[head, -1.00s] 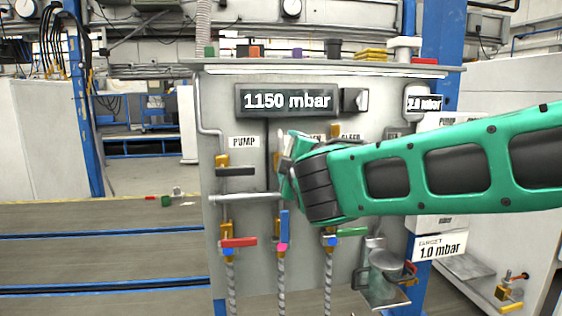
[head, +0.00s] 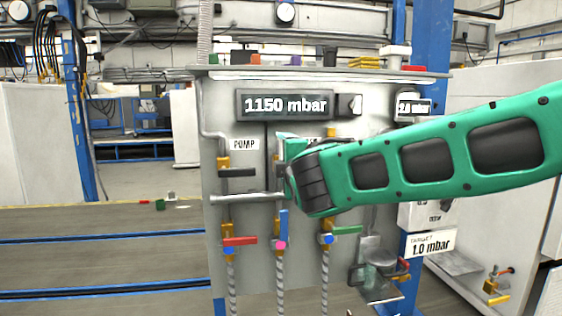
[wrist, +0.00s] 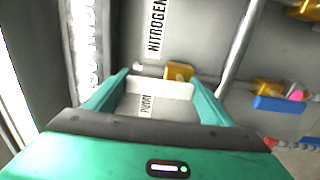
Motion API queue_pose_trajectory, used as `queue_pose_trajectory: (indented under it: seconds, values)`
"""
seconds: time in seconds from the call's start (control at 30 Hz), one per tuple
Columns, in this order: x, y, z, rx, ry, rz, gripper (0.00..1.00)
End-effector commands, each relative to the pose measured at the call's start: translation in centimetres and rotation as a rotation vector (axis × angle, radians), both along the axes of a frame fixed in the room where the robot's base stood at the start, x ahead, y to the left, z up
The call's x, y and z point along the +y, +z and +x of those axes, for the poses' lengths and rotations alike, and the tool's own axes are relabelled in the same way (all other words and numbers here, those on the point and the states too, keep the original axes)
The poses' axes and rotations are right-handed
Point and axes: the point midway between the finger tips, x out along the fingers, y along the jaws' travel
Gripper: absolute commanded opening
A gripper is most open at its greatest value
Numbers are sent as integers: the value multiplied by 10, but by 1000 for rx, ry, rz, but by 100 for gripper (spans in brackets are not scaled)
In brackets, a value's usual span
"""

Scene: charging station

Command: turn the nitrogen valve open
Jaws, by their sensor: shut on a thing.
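The NITROGEN label (wrist: 155,25) is on the grey panel in the wrist view. Just below it is the brass nitrogen valve body (wrist: 178,72). A pale bar, seemingly the valve's handle (wrist: 160,88), spans the space between my green fingers. My gripper (wrist: 155,98) is shut on it, against the panel. In the head view my gripper (head: 283,162) is at the panel's middle, right of the PUMP label (head: 244,144), and covers the nitrogen valve and its label. The handle's exact angle is hard to tell.
The pump valve (head: 237,172) with a black handle is close on the left. A horizontal pipe (head: 246,197) runs below. Red (head: 240,241), blue (head: 284,224) and green (head: 346,230) handles sit lower.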

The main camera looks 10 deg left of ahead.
Motion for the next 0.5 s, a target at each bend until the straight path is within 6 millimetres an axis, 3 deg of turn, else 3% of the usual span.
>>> queue_pose_trajectory:
  seconds: [0.13,0.17,0.23,0.5]
  values:
    - [3,-6,-2,11,8,-7,36]
    - [3,-6,-2,11,8,-7,79]
    - [2,-6,-2,10,7,-5,95]
    - [-1,-3,0,4,1,-3,95]
